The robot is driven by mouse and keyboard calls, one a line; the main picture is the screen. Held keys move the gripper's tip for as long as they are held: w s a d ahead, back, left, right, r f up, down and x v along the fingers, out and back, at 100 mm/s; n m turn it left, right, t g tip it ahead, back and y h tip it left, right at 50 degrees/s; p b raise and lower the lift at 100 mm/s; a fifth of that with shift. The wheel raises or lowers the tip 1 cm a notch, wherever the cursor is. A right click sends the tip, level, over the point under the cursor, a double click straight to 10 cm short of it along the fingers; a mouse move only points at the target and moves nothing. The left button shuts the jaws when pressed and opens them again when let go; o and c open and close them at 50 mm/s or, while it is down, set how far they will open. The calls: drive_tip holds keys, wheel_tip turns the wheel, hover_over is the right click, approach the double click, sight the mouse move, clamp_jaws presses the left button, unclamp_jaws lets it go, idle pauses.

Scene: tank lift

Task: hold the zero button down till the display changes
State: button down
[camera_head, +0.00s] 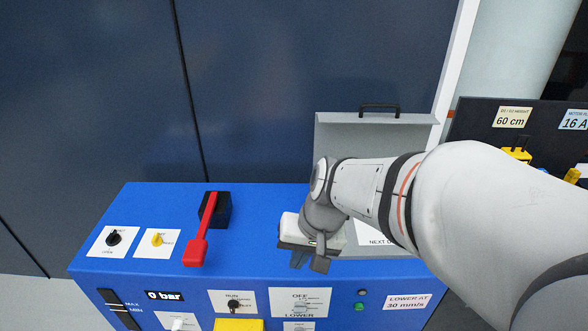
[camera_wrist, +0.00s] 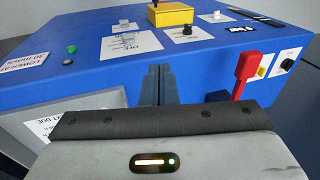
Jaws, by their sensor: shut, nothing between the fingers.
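My gripper (camera_head: 309,262) is shut and empty, pointing down over the right part of the blue machine's top. Its dark fingers also show together in the wrist view (camera_wrist: 158,84). A small display (camera_head: 165,295) reading "0 bar" is on the machine's front face at the left; it also shows in the wrist view (camera_wrist: 241,28). I cannot make out any button marked zero. A grey lid (camera_head: 375,140) stands open at the machine's back right. My arm hides much of the area in front of it.
The blue machine (camera_head: 140,200) carries a red lever (camera_head: 202,238), a black knob (camera_head: 113,238) and a yellow knob (camera_head: 157,239) on top. Its front has a yellow block (camera_head: 238,325), a black run knob (camera_head: 234,305) and a green button (camera_head: 359,307). A dark panel (camera_head: 482,120) stands right.

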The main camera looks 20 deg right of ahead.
drive_tip(key=w+d+r+m+t+y+p, duration=0.1)
drive_tip(key=w+d+m+t+y+p, duration=0.3)
drive_tip(key=w+m+p, duration=0.5)
drive_tip(key=w+d+f+m+t+h+p, duration=0.1)
drive_tip(key=w+d+f+m, duration=0.1)
drive_tip(key=d+m, duration=0.3)
drive_tip(key=w+d+f+m+t+h+p, duration=0.1)
drive_tip(key=w+d+f+m, duration=0.2)
drive_tip(key=d, duration=0.5)
drive_tip(key=shift+w+m+t+h, duration=0.3)
drive_tip(key=shift+w+m+h, duration=0.15)
drive_tip(key=shift+m, duration=0.55)
drive_tip(key=shift+a+f, duration=0.1)
wheel_tip(320, 180, down, 8)
drive_tip(key=b, duration=0.5)
drive_tip(key=shift+f+b, duration=0.3)
drive_tip(key=shift+b, duration=0.45)
drive_tip(key=shift+f, duration=0.15)
